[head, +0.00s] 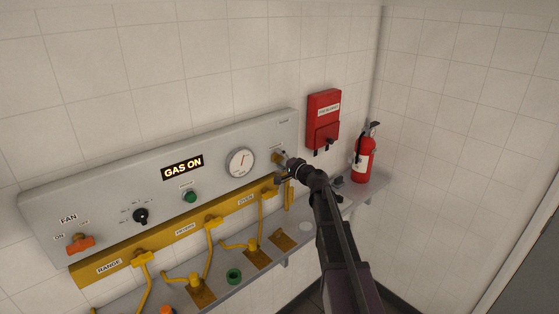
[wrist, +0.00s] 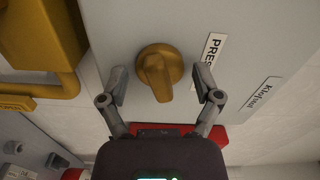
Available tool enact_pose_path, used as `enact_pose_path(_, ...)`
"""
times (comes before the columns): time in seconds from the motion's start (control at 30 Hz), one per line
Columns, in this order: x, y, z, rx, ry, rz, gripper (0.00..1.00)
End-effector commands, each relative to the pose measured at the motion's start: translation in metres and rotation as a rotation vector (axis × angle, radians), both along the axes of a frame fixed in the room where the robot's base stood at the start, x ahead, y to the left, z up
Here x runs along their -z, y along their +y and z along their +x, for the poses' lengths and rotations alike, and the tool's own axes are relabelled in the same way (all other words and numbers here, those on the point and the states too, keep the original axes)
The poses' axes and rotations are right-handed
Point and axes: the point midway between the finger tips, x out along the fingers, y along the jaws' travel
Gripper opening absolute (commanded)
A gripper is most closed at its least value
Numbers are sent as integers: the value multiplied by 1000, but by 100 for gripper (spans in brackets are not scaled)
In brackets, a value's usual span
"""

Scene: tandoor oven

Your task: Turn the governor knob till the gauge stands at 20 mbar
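The governor knob (wrist: 158,72) is a brass-coloured knob on the grey panel, beside a label that begins "PRES" in the wrist view. In the head view the knob (head: 279,157) is partly hidden by my gripper. My gripper (wrist: 162,82) is open, with one finger on each side of the knob and a visible gap on both sides. In the head view my gripper (head: 286,168) is at the panel's right end. The round white gauge (head: 240,163) is left of the knob. Its needle points roughly upward, but its numbers are too small to read.
The panel display (head: 182,167) reads "GAS ON". A green button (head: 190,197), a black selector (head: 140,216) and an orange fan handle (head: 80,243) are further left. Yellow pipework (head: 212,222) runs below. A red box (head: 323,119) and an extinguisher (head: 364,158) are to the right.

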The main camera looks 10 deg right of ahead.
Motion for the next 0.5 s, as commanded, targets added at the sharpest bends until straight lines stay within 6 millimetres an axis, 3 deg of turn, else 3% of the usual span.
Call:
enact_pose_path(0.27, 0, -1, -3, 1, 0, -2, 83)
enact_pose_path(0.5, 0, -11, -21, 1, -1, -3, 83)
